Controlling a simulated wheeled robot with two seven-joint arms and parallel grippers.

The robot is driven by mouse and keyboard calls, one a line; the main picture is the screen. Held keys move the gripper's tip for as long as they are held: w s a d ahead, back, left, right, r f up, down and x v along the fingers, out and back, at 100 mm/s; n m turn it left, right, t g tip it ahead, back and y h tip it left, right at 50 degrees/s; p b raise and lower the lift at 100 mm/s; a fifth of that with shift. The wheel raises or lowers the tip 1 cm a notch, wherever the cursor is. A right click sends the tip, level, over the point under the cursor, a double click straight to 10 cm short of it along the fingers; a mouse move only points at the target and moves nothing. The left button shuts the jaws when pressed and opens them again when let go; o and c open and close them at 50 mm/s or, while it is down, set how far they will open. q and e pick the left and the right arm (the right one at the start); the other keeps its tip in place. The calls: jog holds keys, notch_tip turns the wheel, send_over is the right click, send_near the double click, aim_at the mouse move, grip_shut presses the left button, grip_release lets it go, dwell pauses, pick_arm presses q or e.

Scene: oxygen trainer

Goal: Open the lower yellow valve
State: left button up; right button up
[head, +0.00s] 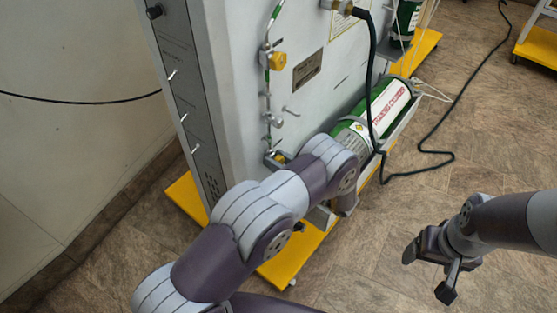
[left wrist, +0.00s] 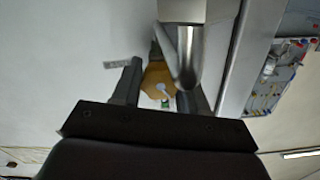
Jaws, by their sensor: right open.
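The lower yellow valve (head: 281,157) shows low on the front panel in the head view, partly hidden by my left arm. In the left wrist view a yellow valve (left wrist: 156,78) lies between the two fingers of my left gripper (left wrist: 160,88). A bright metal tube partly covers it. The fingers stand apart on either side of the valve; I cannot tell whether they touch it. In the head view my left gripper (head: 275,159) is mostly hidden behind my forearm. My right gripper (head: 430,268) is open and empty above the floor. Another yellow valve (head: 277,61) sits higher on the panel.
A green cylinder (head: 390,103) lies beside the panel, just right of my left wrist. A dark hose (head: 371,100) hangs from the panel and runs over the floor. The yellow base (head: 285,268) juts out under the panel. The floor around my right gripper is clear.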

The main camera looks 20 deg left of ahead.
pick_arm(q)
jog(key=shift+f+n+b, duration=0.1)
jog(key=shift+n+b, duration=0.4)
jog(key=shift+n, duration=0.7)
jog(key=n, duration=0.2)
jog(key=shift+n+b, duration=0.35)
jog(key=shift+n, duration=0.35)
jog(key=o, duration=1)
jog(key=shift+r, duration=0.2)
jog(key=shift+s, duration=0.1)
jog(key=v, duration=1.2)
jog(key=shift+s+d, duration=0.1)
jog(key=shift+d, duration=0.2)
